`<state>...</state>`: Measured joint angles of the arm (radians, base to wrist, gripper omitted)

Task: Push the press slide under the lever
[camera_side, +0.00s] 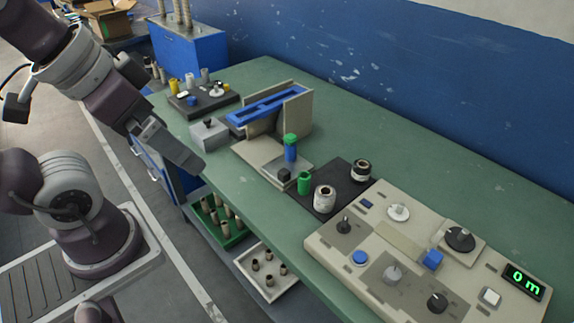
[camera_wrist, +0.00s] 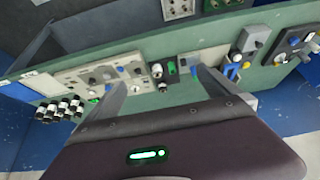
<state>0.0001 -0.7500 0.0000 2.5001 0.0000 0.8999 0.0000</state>
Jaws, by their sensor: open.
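A beige press-like fixture (camera_side: 262,158) stands mid-bench with a long blue slotted bar (camera_side: 265,104) across its upright plates. On its front part is a small grey plate (camera_side: 303,165) with a black knob (camera_side: 284,174), which looks like the slide. A blue cylinder with a green cap (camera_side: 291,148) stands beside the knob. I cannot tell surely which part is the lever. My gripper (camera_side: 190,160) is off the bench's front edge, left of the fixture and touching nothing. The wrist view shows its two fingers (camera_wrist: 161,78) spread apart and empty, with the bench beyond them.
A grey block with a black knob (camera_side: 209,134) sits left of the fixture. A green cylinder (camera_side: 304,183) and jars on a dark mat (camera_side: 342,178) stand right of it. A beige control panel (camera_side: 400,235) fills the right end. Trays (camera_side: 268,270) lie below the bench edge.

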